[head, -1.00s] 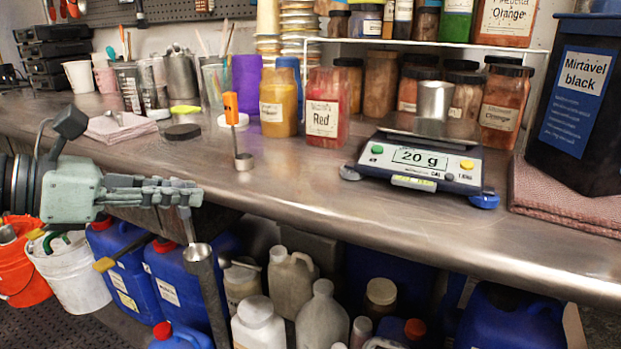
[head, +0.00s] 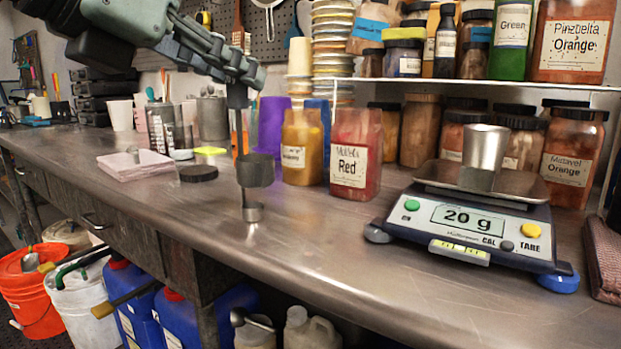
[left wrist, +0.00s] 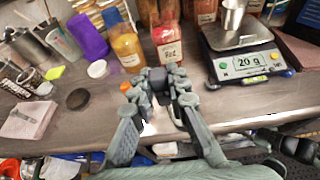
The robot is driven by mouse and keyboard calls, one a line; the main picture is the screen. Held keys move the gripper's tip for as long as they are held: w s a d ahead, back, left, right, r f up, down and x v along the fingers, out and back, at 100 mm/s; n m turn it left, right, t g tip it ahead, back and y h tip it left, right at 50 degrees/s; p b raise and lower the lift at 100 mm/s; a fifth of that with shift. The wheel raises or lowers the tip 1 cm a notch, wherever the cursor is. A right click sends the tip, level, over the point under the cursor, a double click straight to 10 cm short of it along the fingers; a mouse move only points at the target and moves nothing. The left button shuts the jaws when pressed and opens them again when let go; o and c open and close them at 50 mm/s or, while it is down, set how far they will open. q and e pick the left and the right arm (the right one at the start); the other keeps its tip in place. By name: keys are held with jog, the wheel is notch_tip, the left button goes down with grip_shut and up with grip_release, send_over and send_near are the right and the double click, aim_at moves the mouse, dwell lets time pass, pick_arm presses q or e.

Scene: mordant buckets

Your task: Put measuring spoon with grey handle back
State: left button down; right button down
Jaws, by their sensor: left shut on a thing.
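My left gripper (head: 250,78) comes in from the upper left in the head view. It is shut on the handle of the measuring spoon with the grey handle (head: 255,170). The spoon hangs upright, its dark cup low, above the counter (head: 330,262). Part of its handle is hidden by the fingers. In the left wrist view the fingers (left wrist: 166,80) close around a dark handle end (left wrist: 158,79).
A scale (head: 470,225) reading 20 g carries a metal cup (head: 484,150) at the right. A red jar (head: 352,160) and a yellow jar (head: 302,150) stand behind the spoon. A black lid (head: 198,174) and pink cloth (head: 135,165) lie left. The front counter is clear.

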pick_arm(q)
jog(key=w+d+f, duration=0.5)
jog(key=d+f, duration=0.2)
jog(key=f, duration=0.2)
jog(key=shift+w, duration=0.15)
jog(key=shift+f, duration=0.15)
jog(key=shift+f, duration=0.1)
jog(key=c, duration=1.5)
grip_release()
pick_arm(e)
jog(key=shift+w+a+r+t+y, duration=0.15)
jog(key=shift+w+a+r+t, duration=0.15)
jog(key=shift+a+r, duration=0.15)
jog(key=shift+w+a+r+t+y, duration=0.2)
jog(key=shift+a+r+t, duration=0.1)
jog(key=shift+r, duration=0.15)
